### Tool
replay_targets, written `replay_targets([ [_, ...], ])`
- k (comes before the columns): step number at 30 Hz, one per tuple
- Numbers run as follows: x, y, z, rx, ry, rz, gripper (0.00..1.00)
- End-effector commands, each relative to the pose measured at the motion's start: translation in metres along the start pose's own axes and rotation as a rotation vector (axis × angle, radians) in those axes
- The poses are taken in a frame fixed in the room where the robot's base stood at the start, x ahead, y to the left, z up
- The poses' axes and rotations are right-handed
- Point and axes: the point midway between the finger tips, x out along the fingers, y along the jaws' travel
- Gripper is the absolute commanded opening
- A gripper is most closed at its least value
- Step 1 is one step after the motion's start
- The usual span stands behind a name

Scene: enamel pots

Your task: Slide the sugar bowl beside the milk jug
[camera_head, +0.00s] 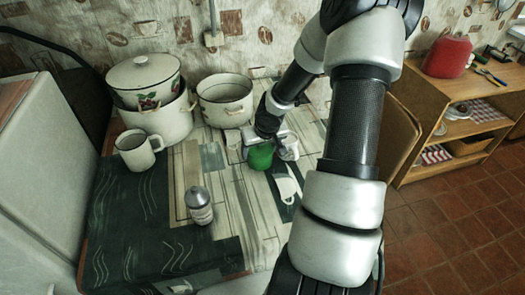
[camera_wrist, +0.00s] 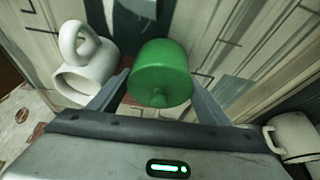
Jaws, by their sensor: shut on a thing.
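A green lidded pot with a small knob, which I take for the sugar bowl (camera_head: 261,156), stands on the patterned table. It also shows in the wrist view (camera_wrist: 160,72), between the two fingers of my gripper (camera_wrist: 160,88). My gripper (camera_head: 262,141) is shut on it, with a finger on each side. A white vessel with a loop handle, perhaps the milk jug (camera_wrist: 84,75), stands just left of the bowl in the wrist view, apart from it. In the head view it is partly hidden, at the right of the green bowl (camera_head: 289,148).
A white pot (camera_head: 225,103) stands behind left of my gripper. A larger lidded pot (camera_head: 150,112) and a white mug (camera_head: 137,150) are farther left. A grey lidded jar (camera_head: 199,206) stands nearer the front. The dark front-left tabletop (camera_head: 130,230) is clear.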

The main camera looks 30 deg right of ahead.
Motion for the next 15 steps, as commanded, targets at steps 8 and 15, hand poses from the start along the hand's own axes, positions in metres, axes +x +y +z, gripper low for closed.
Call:
replay_targets([
  [8,0.0009,-0.0017,-0.0018,0.000,0.000,0.000,0.43],
  [15,0.0009,-0.0016,-0.0017,0.000,0.000,0.000,0.78],
])
